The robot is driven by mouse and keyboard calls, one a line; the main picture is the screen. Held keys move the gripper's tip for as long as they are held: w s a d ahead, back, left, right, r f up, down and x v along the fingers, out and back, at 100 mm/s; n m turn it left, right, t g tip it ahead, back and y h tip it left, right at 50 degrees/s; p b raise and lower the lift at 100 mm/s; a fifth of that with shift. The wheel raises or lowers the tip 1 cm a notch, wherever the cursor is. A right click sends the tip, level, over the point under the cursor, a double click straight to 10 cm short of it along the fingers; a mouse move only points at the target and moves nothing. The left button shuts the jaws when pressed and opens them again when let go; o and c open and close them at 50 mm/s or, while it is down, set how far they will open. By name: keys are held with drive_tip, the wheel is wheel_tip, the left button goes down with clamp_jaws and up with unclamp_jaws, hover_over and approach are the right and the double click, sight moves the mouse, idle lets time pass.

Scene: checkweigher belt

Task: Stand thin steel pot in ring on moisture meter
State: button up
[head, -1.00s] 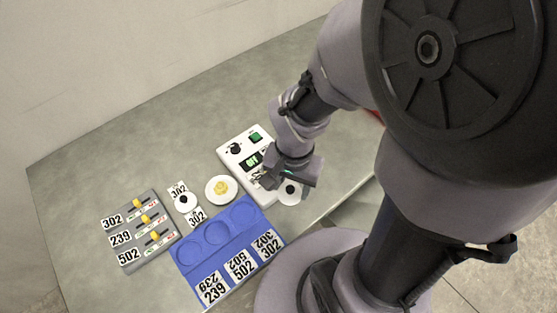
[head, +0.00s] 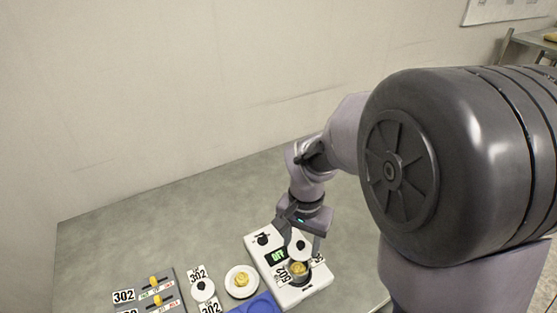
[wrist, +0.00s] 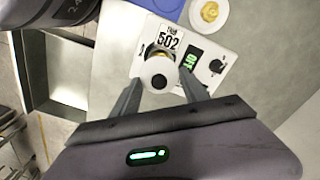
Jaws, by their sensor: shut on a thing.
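A small steel pot (head: 299,269) with yellow stuff in it is at the near end of the white moisture meter (head: 310,289), between two 502 tags. In the wrist view the pot (wrist: 160,47) is mostly hidden behind a white lid (wrist: 158,76) with a black knob. My gripper (wrist: 160,83) is shut on this lid, one finger at each side. In the head view the lid (head: 301,247) is above and apart from the pot. The pot hides the ring, so I cannot tell how it is seated.
A white dish (head: 241,281) with a yellow lump lies left of the meter. Farther left are a white lidded piece (head: 203,290) between 302 tags and a grey slider board (head: 179,285). A blue tray (head: 262,304) is at the front. The table behind is clear.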

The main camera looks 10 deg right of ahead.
drive_tip(key=shift+w+f, duration=0.15)
drive_tip(key=shift+f, duration=0.1)
wheel_tip(320, 180, down, 6)
drive_tip(key=b, duration=0.5)
drive_tip(key=shift+b, duration=0.3)
drive_tip(key=shift+f, duration=0.2)
idle(1.0)
drive_tip(key=o, duration=1.9)
drive_tip(key=shift+r, duration=0.1)
wheel_tip(320, 180, up, 7)
drive_tip(key=p, duration=0.5)
drive_tip(key=shift+p, duration=0.35)
